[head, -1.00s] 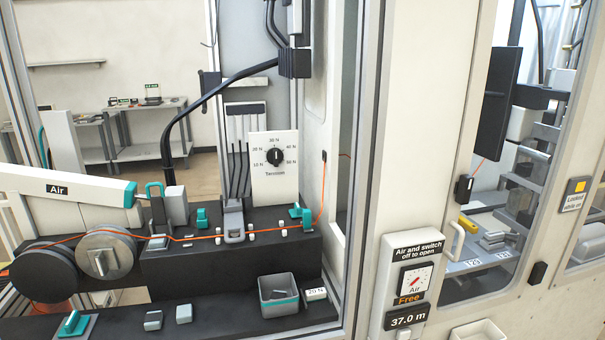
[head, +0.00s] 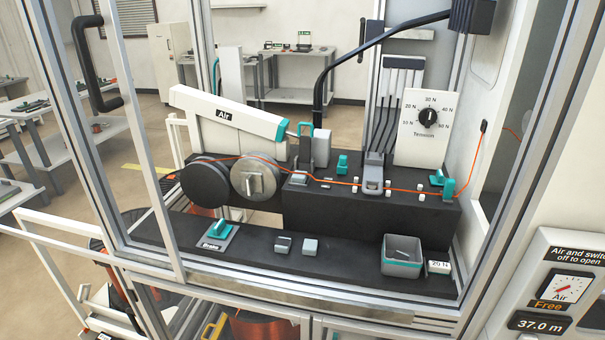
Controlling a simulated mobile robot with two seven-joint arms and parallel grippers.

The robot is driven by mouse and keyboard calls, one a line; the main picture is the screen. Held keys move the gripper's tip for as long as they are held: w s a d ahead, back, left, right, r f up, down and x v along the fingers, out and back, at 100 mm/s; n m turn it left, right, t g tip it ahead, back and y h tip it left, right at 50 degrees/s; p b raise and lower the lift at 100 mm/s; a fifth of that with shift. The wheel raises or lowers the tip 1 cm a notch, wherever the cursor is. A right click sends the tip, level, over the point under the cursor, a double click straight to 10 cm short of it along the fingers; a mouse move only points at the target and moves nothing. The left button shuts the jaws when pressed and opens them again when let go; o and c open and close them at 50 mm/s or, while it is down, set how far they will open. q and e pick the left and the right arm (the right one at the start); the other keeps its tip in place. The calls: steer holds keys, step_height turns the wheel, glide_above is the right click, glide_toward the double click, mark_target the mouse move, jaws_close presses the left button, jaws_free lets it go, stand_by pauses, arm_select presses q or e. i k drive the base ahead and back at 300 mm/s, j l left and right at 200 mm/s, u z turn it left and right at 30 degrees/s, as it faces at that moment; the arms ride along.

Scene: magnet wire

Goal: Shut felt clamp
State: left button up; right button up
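The orange wire (head: 330,186) runs from the two wheels past this pad and through a grey block (head: 373,178) to a teal guide (head: 445,188) at the right. Neither of my grippers is in view.
A brake lever (head: 220,229), two small grey blocks (head: 283,244) and a grey bin (head: 402,262) sit on the lower ledge. A framed panel with a black handle (head: 97,65) is at left.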

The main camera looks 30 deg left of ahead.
mark_target(304, 142)
steer(key=k+j+z, duration=0.9)
steer(key=k, duration=0.25)
